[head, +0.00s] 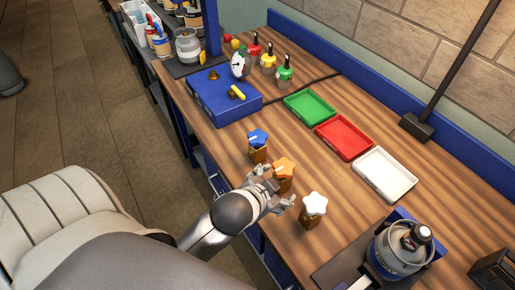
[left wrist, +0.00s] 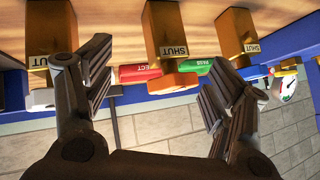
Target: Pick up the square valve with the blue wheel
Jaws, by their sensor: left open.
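The valve with the blue wheel (head: 258,136) stands upright on the wooden bench on a brown block body. In the left wrist view its body (left wrist: 235,28) is at the right, beyond the right finger. The valve with the orange wheel (head: 285,167) stands beside it, and the valve with the white wheel (head: 314,203) is nearer. My left gripper (head: 276,187) is open and empty at the orange-wheel valve. In the left wrist view the orange-wheel valve (left wrist: 168,40) appears between the spread fingers; I cannot tell whether they touch it. My right gripper is not in view.
A blue box (head: 222,106) with a gauge stands beyond the valves. Green (head: 309,107), red (head: 344,137) and white (head: 384,174) trays lie to the right. A grey gas canister (head: 397,252) stands at the lower right. Bare bench lies between valves and trays.

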